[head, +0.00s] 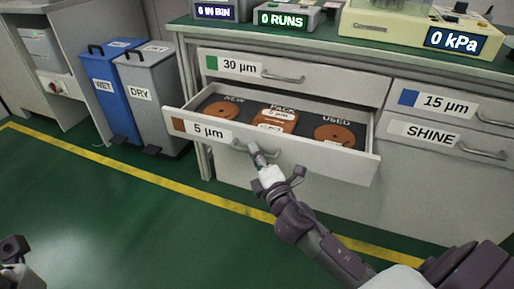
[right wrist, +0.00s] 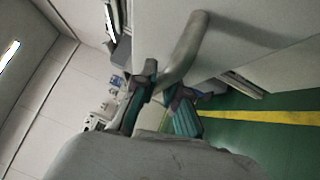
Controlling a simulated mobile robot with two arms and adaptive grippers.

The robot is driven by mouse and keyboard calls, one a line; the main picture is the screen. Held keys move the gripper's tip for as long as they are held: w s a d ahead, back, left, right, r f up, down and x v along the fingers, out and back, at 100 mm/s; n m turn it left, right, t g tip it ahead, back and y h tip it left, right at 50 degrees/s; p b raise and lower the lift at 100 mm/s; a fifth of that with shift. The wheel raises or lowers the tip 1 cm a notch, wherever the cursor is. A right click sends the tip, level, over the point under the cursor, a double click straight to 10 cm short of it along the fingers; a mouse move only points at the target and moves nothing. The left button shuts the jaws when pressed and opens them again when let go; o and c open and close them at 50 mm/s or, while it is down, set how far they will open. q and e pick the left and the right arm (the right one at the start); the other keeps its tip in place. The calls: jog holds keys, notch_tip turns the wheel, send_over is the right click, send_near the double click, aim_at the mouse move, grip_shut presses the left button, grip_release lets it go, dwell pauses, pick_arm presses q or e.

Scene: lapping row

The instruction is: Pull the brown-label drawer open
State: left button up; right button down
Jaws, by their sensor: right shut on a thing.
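The brown-label drawer (head: 310,156), marked 5 µm, stands open from the cabinet. Its brown label (head: 178,125) is at the left of its front. Inside lie brown discs on a dark liner, at NEW (head: 219,110) and USED (head: 334,133), with a pack (head: 273,115) between them. My right gripper (head: 256,150) is shut on the drawer's handle (head: 239,148). In the right wrist view the fingers (right wrist: 163,97) close around the grey curved handle (right wrist: 187,48). Part of my left gripper (head: 15,249) shows at the lower left edge; its jaws are unclear.
The green-label 30 µm drawer (head: 330,82) above is shut, as are the blue-label 15 µm drawer (head: 480,108) and the SHINE drawer (head: 450,155) at right. WET (head: 100,100) and DRY (head: 150,100) bins stand left. The green floor (head: 110,215) in front is clear.

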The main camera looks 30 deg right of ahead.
jog(key=c, duration=1.5)
grip_release()
jog(key=shift+s, duration=0.1)
jog(key=s, duration=0.4)
jog(key=s+f, duration=0.1)
jog(key=s, duration=0.6)
jog(key=shift+s+a+f, duration=0.35)
jog(key=shift+a+f, duration=0.05)
